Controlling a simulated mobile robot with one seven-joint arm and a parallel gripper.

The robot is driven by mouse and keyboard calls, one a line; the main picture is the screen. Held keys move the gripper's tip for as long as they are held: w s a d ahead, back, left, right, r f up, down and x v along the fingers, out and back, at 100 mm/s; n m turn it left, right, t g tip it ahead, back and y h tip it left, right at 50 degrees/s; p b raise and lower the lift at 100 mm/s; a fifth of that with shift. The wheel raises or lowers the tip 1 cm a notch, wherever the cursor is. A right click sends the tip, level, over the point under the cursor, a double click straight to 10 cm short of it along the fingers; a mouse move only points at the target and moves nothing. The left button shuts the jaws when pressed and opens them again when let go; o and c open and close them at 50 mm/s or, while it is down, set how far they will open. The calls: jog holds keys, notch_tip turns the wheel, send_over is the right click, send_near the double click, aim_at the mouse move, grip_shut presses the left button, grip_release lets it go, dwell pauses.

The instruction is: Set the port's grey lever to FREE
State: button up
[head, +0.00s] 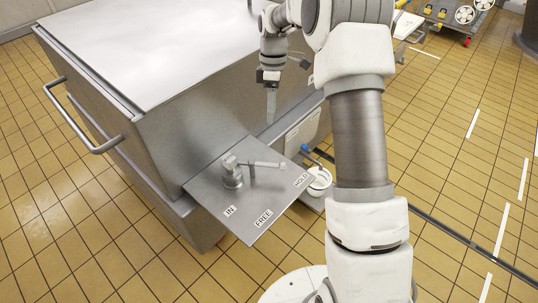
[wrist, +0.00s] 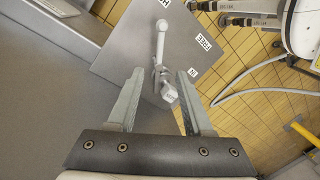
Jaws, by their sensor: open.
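The grey lever (head: 262,164) stands on a square metal plate (head: 257,215) at the corner of a steel tank. Its post rises from the plate's left part, and its arm points right, toward the HOLD label (head: 302,180). The FREE label (head: 263,218) is on the front edge and the IN label (head: 230,211) on the left. In the wrist view the lever (wrist: 161,42) points up toward the partly cut-off HOLD label, with FREE (wrist: 203,40) to its right. My gripper (head: 271,102) is open and empty, above and behind the plate; in the wrist view the lever's post lies between its fingers (wrist: 160,72).
The steel tank (head: 150,50) with a side handle (head: 75,120) fills the left. A white round fitting with a blue part (head: 319,180) is beside the plate's right edge. A wheeled cart (head: 450,15) stands at the far right. Tiled floor lies open in front.

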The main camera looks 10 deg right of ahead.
jog(key=b, duration=0.4)
send_near(257, 163)
jog(key=d+f, duration=0.1)
jog(key=f, duration=0.1)
jog(key=s+d+f, duration=0.1)
jog(key=f, duration=0.2)
jog(key=s+d+f, duration=0.1)
jog(key=f, duration=0.2)
jog(key=shift+s+d, duration=0.1)
jog(key=shift+d, duration=0.1)
grip_shut()
dwell(0.7)
